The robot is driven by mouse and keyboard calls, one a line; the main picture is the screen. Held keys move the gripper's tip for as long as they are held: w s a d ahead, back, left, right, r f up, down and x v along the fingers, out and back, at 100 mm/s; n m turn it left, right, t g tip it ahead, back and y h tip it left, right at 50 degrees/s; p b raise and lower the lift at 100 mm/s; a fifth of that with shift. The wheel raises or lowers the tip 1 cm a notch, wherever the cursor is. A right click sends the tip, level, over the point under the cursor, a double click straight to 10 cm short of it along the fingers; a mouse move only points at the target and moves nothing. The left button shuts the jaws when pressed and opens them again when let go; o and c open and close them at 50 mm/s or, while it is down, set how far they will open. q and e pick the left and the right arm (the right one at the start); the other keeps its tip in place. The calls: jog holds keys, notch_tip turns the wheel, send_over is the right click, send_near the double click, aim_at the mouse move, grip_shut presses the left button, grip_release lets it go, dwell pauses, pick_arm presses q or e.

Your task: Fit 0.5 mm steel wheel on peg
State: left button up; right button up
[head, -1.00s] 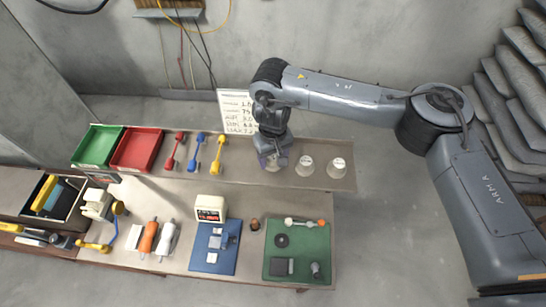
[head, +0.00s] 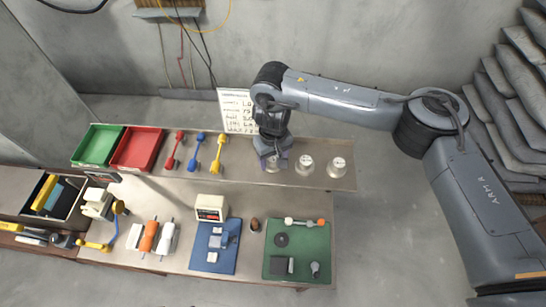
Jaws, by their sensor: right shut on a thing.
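My right gripper (head: 272,157) is over the back shelf, pointing down, and is shut on the leftmost of three pale, round wheel-like pieces (head: 272,168). The fingers and wrist cover part of that piece, and I cannot tell whether it touches the shelf. The other two pale pieces, the middle one (head: 304,166) and the right one (head: 337,165), stand on the shelf to the right of it. Their labels are too small to read, so I cannot tell which is the 0.5 mm steel wheel. I cannot make out the peg for certain. My left gripper is not in view.
A white written chart (head: 237,108) stands behind the shelf. Red, blue and yellow (head: 217,152) double-ended tools and green (head: 97,146) and red (head: 137,148) trays lie left. A blue mat (head: 212,262) and a green mat (head: 300,268) with small parts lie on the front bench.

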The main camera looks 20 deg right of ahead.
jog(key=shift+f, duration=0.2)
jog(key=o, duration=1.2)
jog(key=shift+o, duration=0.2)
jog(key=shift+r, duration=0.1)
notch_tip(320, 180, up, 11)
jog(key=shift+f, duration=0.2)
